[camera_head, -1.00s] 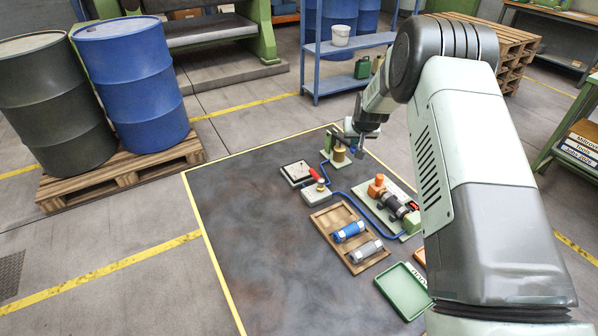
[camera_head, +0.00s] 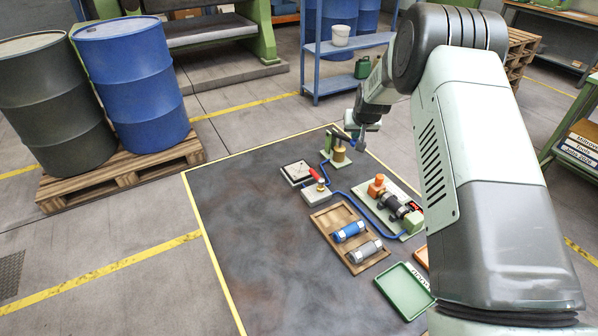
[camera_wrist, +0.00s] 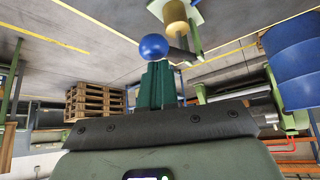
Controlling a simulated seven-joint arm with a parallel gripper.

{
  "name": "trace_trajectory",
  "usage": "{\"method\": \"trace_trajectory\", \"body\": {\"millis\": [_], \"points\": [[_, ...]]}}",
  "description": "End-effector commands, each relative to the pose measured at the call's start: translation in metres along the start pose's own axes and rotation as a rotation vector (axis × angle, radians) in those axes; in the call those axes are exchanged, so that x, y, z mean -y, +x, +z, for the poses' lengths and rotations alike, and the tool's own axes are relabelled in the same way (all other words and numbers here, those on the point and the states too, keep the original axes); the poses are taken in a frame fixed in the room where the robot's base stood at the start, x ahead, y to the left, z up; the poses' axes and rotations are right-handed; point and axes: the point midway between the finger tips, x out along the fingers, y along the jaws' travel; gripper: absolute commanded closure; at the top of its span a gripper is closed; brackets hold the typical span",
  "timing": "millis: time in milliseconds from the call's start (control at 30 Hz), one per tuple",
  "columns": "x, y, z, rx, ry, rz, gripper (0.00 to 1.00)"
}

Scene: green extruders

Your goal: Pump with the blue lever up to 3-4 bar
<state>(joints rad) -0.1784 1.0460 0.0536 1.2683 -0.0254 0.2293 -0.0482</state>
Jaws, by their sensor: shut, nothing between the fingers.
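The hand pump (camera_head: 339,157), a brass cylinder on a pale green base, stands at the far end of the dark mat. Its lever's blue ball knob (camera_wrist: 154,46) shows in the wrist view, just beyond the tips of my gripper (camera_wrist: 158,66). The green fingers are together with nothing between them. The tips look close to or against the knob; I cannot tell whether they touch. In the head view my gripper (camera_head: 358,143) is beside the pump, and the knob is not clearly visible. A gauge box (camera_head: 296,172) lies left of the pump; its reading is too small to tell.
A red-handled valve block (camera_head: 316,193) and blue hose (camera_head: 350,199) lie near the pump. A motor-like unit on a plate (camera_head: 397,208), a wooden tray (camera_head: 326,229) with two cylinders and a green tray (camera_head: 405,290) are nearer. The mat's left side is clear.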

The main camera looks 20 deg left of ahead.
Motion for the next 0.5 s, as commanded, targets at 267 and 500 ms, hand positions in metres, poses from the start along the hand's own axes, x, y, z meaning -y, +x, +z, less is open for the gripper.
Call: {"method": "trace_trajectory", "body": {"millis": [267,500], "points": [[-0.001,0.001,0.001,0.002,0.0,0.001,1.0],[-0.001,0.016,0.012,0.003,0.0,0.001,1.0]]}}
